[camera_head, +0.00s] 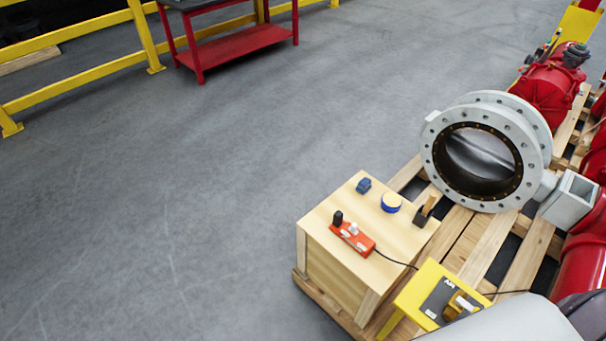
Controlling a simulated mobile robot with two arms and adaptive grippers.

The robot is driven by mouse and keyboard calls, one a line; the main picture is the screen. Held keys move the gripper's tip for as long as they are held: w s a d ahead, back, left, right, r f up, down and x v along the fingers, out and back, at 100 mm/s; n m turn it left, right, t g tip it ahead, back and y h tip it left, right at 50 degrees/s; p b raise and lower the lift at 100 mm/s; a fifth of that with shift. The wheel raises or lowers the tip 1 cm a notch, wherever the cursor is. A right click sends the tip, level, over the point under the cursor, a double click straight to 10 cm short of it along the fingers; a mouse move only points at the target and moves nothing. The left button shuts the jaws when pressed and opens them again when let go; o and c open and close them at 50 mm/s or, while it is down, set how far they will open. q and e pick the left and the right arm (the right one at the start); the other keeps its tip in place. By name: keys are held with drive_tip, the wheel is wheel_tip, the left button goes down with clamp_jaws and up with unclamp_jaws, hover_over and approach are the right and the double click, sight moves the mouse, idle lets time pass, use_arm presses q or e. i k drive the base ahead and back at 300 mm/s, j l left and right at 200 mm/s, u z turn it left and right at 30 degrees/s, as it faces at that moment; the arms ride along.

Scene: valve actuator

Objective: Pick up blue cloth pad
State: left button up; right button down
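A small dark blue folded pad (363,185), which looks like the blue cloth pad, lies on top of a light wooden box (335,215) near its back corner. It is small in the view, so its fabric cannot be made out. Neither of my grippers shows in the head view, and nothing is seen touching the pad.
A yellow stand (428,292) is in front. A large flanged valve (486,152) stands behind on the pallet. Floor left is clear.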

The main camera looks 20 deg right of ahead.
sight(365, 184)
drive_tip(key=i+j+u, duration=0.45)
drive_tip(key=i, duration=0.25)
drive_tip(key=i+u, duration=0.25)
drive_tip(key=i+j+z, duration=0.1)
drive_tip(key=i+z, duration=0.25)
drive_tip(key=i+j+z, duration=0.2)
drive_tip(key=i+z, duration=0.2)
drive_tip(key=i, duration=0.2)
drive_tip(key=i+z, duration=0.15)
drive_tip(key=z, duration=0.3)
drive_tip(key=i+z, duration=0.15)
drive_tip(key=z, duration=0.35)
drive_tip(key=i+j+z, duration=0.15)
drive_tip(key=z, duration=0.3)
drive_tip(key=i+j+z, duration=0.15)
drive_tip(key=z, duration=0.3)
drive_tip(key=i+j+z, duration=0.1)
drive_tip(key=z, duration=0.4)
drive_tip(key=i+j+z, duration=0.2)
drive_tip(key=z, duration=0.2)
drive_tip(key=i+j+z, duration=0.15)
drive_tip(key=z, duration=0.25)
drive_tip(key=i+j+z, duration=0.15)
drive_tip(key=j+z, duration=0.65)
drive_tip(key=i+l, duration=0.05)
